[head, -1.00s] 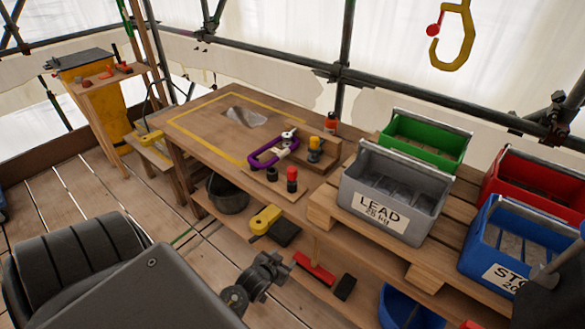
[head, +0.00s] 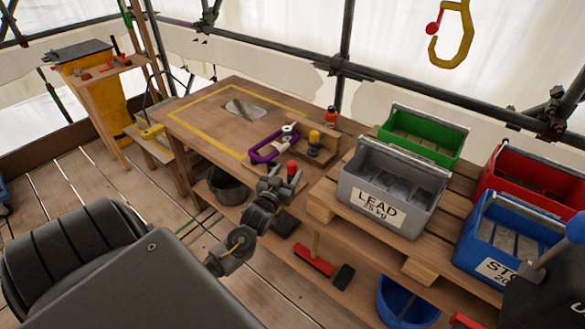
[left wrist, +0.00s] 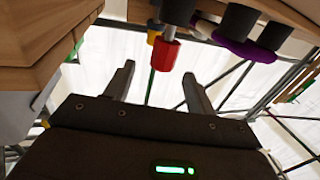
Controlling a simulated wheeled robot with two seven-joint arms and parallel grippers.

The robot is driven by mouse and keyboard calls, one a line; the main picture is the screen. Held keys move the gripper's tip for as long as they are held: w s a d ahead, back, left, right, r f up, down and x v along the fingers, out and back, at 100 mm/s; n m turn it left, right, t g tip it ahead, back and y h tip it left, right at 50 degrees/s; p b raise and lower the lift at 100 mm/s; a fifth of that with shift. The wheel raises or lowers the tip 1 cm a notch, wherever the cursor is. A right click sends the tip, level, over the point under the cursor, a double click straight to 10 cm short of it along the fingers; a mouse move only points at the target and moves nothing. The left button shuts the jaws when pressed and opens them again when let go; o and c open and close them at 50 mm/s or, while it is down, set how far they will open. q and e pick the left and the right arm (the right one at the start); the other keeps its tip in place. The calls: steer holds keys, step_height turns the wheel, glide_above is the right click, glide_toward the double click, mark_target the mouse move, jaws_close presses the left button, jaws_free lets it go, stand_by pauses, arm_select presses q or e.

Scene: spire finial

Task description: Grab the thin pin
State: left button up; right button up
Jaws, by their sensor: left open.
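A small red-capped piece (head: 292,168) stands at the bench's near edge beside my left gripper (head: 281,180). In the left wrist view, it is a red grip (left wrist: 167,54) on a thin grey shank running into a dark holder. My left gripper (left wrist: 158,80) is open and empty there. The red grip lies just past its fingertips, between their lines, apart from both. A yellow-topped piece (head: 315,138) stands farther back on a wooden block. I cannot tell for sure which is the thin pin. My right gripper is not clearly seen.
A purple clamp-like loop (head: 262,150) lies on the bench just behind my left gripper. The yellow-outlined bench area (head: 200,115) is mostly clear.

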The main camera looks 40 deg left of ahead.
mark_target(294, 161)
arm_select(q)
steer(key=shift+w+a, duration=0.2)
steer(key=shift+w, duration=0.5)
steer(key=x, duration=0.2)
steer(key=p+x, duration=0.1)
steer(key=x, duration=0.1)
steer(key=shift+w+a+f, duration=0.2)
steer(key=shift+w+a, duration=0.05)
steer(key=shift+w, duration=0.3)
steer(key=shift+c, duration=0.2)
steer(key=c, duration=1.1)
steer(key=shift+r+p, duration=0.1)
steer(key=shift+p, duration=0.25)
